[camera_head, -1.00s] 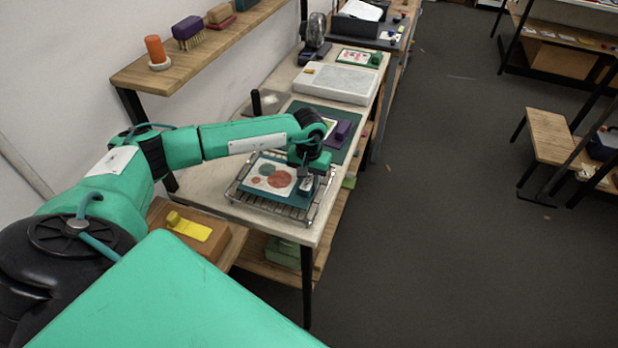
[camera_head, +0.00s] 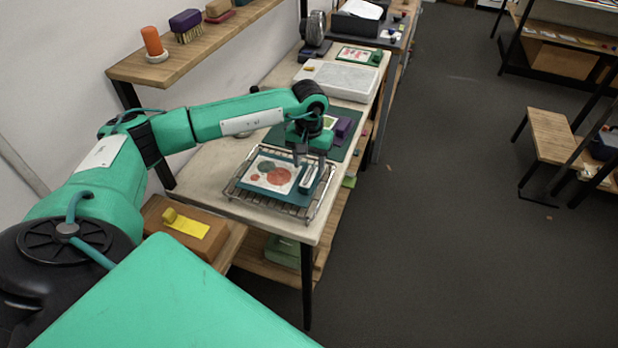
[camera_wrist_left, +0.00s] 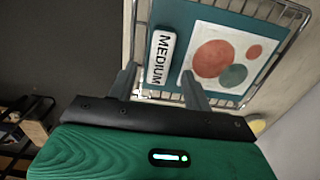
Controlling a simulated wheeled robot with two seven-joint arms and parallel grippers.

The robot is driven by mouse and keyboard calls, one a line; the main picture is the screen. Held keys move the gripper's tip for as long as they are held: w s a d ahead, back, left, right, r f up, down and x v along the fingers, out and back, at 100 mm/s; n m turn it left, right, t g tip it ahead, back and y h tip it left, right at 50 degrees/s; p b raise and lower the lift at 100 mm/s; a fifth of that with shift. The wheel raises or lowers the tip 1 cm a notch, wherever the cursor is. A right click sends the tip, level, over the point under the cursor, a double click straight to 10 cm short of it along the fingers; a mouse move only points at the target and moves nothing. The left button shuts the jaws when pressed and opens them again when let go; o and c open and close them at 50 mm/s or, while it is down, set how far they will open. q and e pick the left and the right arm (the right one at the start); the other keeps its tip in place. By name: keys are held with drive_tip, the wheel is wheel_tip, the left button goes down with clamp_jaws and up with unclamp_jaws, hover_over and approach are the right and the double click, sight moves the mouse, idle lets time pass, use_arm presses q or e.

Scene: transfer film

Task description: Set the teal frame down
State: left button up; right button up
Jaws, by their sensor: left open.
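The teal frame (camera_head: 248,185) lies flat on a wire rack (camera_head: 232,190) near the front of the bench. It bears a white print with red and teal circles (camera_head: 280,176) and a white label strip (camera_head: 309,180), which reads MEDIUM in the left wrist view (camera_wrist_left: 160,58). My left gripper (camera_head: 309,160) is open and empty, just above the label end of the frame. In the left wrist view the open fingers (camera_wrist_left: 158,88) stand apart near the label. My right gripper is not in view.
A green mat (camera_head: 283,128) with a purple block (camera_head: 343,127) lies behind the rack. A white slab (camera_head: 340,80) stands farther back. A brown box with yellow paper (camera_head: 190,226) is at the front left. Open floor lies right of the bench.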

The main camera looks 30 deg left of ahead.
use_arm(q)
wheel_tip(320, 180, up, 7)
drive_tip(key=b, duration=0.2)
drive_tip(key=shift+f, duration=0.2)
drive_tip(key=shift+f, duration=0.1)
